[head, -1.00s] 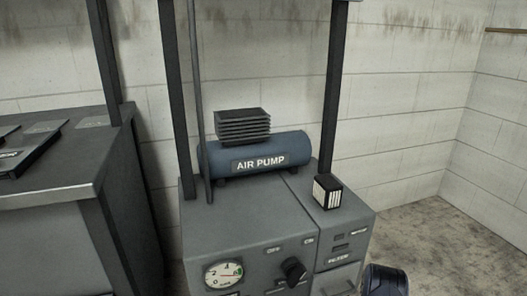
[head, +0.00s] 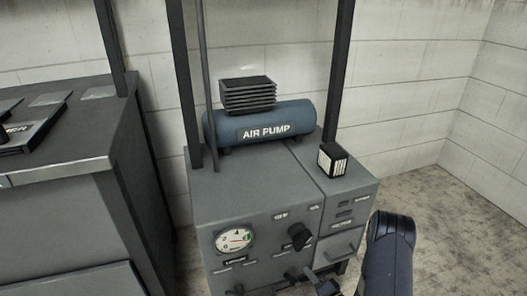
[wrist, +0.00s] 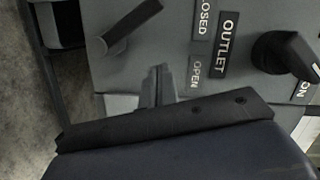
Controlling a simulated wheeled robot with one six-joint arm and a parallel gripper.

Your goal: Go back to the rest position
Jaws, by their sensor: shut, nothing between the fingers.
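My gripper (head: 322,285) shows low in the head view, in front of the grey air pump cabinet (head: 255,200), with my dark arm to its right. In the wrist view my gripper (wrist: 158,84) has its fingers together with nothing between them. Beyond them is the panel (wrist: 150,62) with an OUTLET label (wrist: 228,43), CLOSED and OPEN labels, and a dark lever (wrist: 130,25). The fingertips appear apart from the lever. A black knob (wrist: 285,55) is at the right there; the knob (head: 299,236) also shows in the head view.
The blue air pump tank (head: 262,124) and a small black-and-white box (head: 333,160) sit on the cabinet. A round gauge (head: 234,241) is on its front. Dark frame posts rise from the cabinet. A grey workbench (head: 60,155) stands left; bare floor (head: 450,215) lies right.

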